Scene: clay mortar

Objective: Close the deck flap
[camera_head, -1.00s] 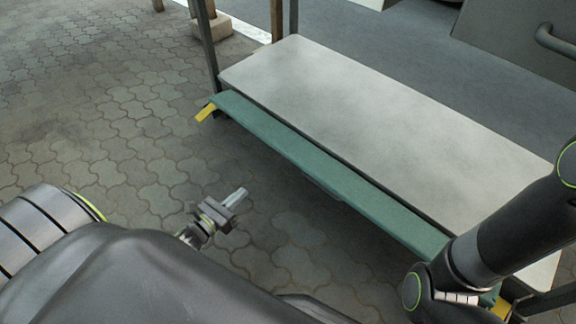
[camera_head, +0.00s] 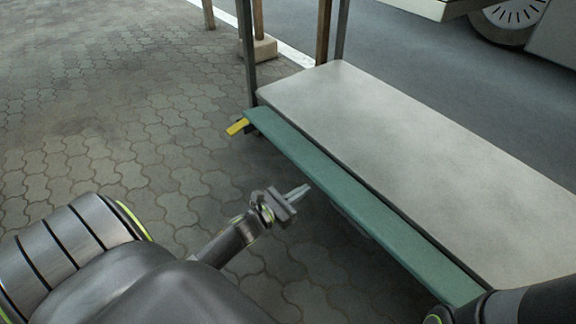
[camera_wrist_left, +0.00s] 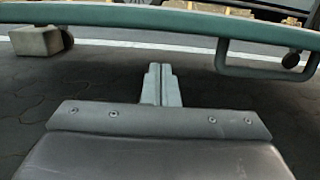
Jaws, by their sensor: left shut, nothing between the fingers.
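The deck flap (camera_head: 350,192) is a long green strip along the near edge of a pale grey deck (camera_head: 420,150). In the left wrist view the flap's green edge (camera_wrist_left: 160,17) crosses the top, with a loop-shaped green handle (camera_wrist_left: 265,72) below it at right. My left gripper (camera_head: 297,191) is shut and empty, in front of the flap's long side and apart from it in the head view. Its closed fingers (camera_wrist_left: 158,82) point towards the space below the flap, left of the handle. My right arm enters at bottom right; its gripper is out of view.
A yellow tab (camera_head: 237,126) sticks out at the flap's far left end. Dark posts (camera_head: 249,50) stand at the deck's far left corner, near a concrete block (camera_head: 262,48). Paving (camera_head: 100,130) on the left is clear. A vehicle wheel (camera_head: 512,20) shows at top right.

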